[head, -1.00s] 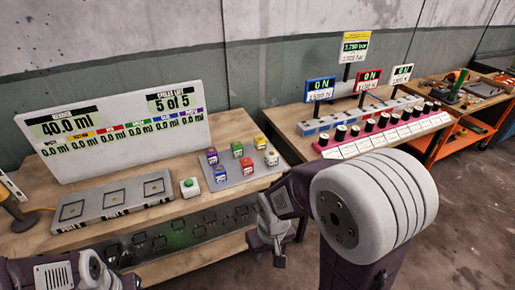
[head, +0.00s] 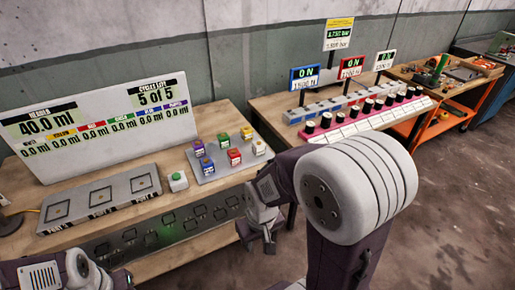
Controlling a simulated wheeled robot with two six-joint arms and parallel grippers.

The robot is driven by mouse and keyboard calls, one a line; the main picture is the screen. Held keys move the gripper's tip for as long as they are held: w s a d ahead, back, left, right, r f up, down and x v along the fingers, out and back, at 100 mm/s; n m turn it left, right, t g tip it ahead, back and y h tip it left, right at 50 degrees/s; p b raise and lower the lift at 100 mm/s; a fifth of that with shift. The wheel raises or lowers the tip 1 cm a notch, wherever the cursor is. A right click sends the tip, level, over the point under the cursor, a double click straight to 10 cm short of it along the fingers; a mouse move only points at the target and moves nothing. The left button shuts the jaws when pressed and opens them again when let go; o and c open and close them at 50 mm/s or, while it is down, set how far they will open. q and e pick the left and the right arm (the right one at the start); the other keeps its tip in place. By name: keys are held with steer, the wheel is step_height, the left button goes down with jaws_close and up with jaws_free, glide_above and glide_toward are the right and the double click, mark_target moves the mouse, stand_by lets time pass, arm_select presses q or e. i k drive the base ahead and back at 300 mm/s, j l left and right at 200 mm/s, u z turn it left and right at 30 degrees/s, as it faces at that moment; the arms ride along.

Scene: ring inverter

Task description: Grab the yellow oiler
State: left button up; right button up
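I cannot make out a clear yellow oiler. A small brownish-yellow object (head: 9,223) is cut off by the left edge on the near bench; I cannot tell what it is. My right gripper (head: 258,238) hangs in front of the bench's front edge, pointing down. Its fingers look apart, with nothing seen between them. My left arm shows only at the bottom left corner, and its fingertips are out of view.
The bench (head: 130,162) carries a readout board (head: 100,130), a grey three-pad plate (head: 100,200), a green button (head: 177,180) and several coloured cubes on a tray. A second bench (head: 268,107) and an orange cart (head: 440,128) stand to the right. Floor at right is clear.

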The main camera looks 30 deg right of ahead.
mark_target(247, 132)
steer(key=i+l+u, duration=0.25)
steer(key=l, duration=0.3)
steer(key=i+l+u, duration=0.15)
steer(key=l+u, duration=0.15)
steer(key=l, duration=0.3)
steer(key=i+l+u, duration=0.1)
steer(key=l+u, duration=0.15)
steer(key=l, duration=0.35)
steer(key=l+u, duration=0.25)
steer(key=l, duration=0.35)
